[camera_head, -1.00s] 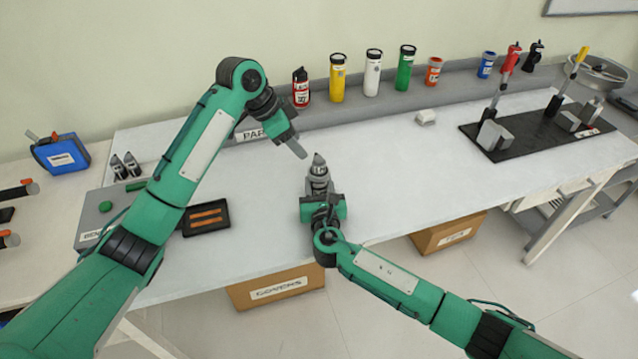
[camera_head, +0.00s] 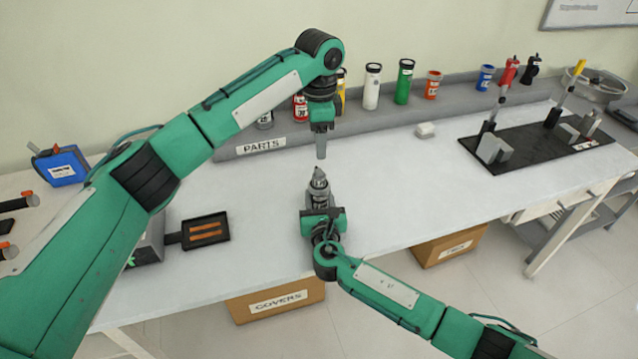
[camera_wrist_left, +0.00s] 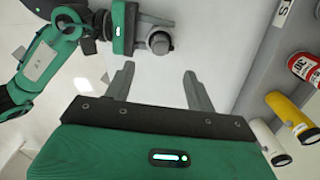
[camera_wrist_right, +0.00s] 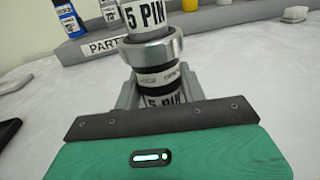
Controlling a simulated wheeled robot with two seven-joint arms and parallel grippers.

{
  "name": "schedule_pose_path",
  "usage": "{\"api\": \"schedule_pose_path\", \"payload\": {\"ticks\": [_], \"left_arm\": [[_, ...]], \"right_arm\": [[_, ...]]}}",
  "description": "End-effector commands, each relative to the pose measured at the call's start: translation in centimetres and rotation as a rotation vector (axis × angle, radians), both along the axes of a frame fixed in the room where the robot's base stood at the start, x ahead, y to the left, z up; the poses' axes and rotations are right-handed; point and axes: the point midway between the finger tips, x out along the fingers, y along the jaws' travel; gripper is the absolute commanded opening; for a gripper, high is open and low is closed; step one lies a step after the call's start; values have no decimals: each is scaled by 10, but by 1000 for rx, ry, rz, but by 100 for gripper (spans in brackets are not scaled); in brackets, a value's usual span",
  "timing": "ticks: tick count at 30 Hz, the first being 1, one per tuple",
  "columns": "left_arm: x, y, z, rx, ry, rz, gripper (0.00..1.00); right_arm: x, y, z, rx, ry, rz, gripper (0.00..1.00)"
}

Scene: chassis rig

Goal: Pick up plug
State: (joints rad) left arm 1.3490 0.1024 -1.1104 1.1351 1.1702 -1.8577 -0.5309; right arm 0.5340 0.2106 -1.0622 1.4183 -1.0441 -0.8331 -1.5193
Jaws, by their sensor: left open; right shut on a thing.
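The plug (camera_head: 319,185) is a grey cylinder with a pointed top. It stands upright in my right gripper (camera_head: 322,212) above the white table. In the right wrist view the plug (camera_wrist_right: 153,53) has metal rings and "5 PIN" labels, and my right gripper is shut around its lower part. My left gripper (camera_head: 321,152) points down just above the plug's tip in the head view, open and empty. In the left wrist view my left gripper (camera_wrist_left: 158,78) has its fingers spread, with the plug (camera_wrist_left: 160,42) beyond them, apart from them.
A grey ledge marked PARTS (camera_head: 262,144) carries several coloured canisters, including a green one (camera_head: 404,82). A dark tray (camera_head: 228,222) with orange strips lies left. A black mat (camera_head: 540,133) with stands is at right.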

Motion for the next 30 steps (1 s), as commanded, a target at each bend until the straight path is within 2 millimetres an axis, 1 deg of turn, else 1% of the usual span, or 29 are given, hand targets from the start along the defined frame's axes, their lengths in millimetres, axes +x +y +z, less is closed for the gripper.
{"api": "schedule_pose_path", "payload": {"ticks": [1, 6, 9, 14, 21, 25, 30], "left_arm": [[-1, 1, -11, 3, 4, 0, 56], [-1, 0, -40, 2, 3, 0, 56], [0, 0, -51, 0, 2, 0, 56], [0, 0, -62, 0, 1, 0, 56], [1, 1, -97, 0, 3, 1, 56], [1, 1, -107, -1, 1, 0, 56], [1, 1, -109, -2, 1, 0, 56]], "right_arm": [[0, 0, 0, 0, 0, 0, 10], [0, 0, 0, 0, 0, 0, 10], [0, 0, 0, 0, 0, 0, 10], [0, 0, 0, 0, 0, 0, 10], [0, 0, 0, 0, 0, 0, 10], [0, 0, 0, 0, 0, 0, 10], [0, 0, 0, 0, 0, 0, 10]]}}
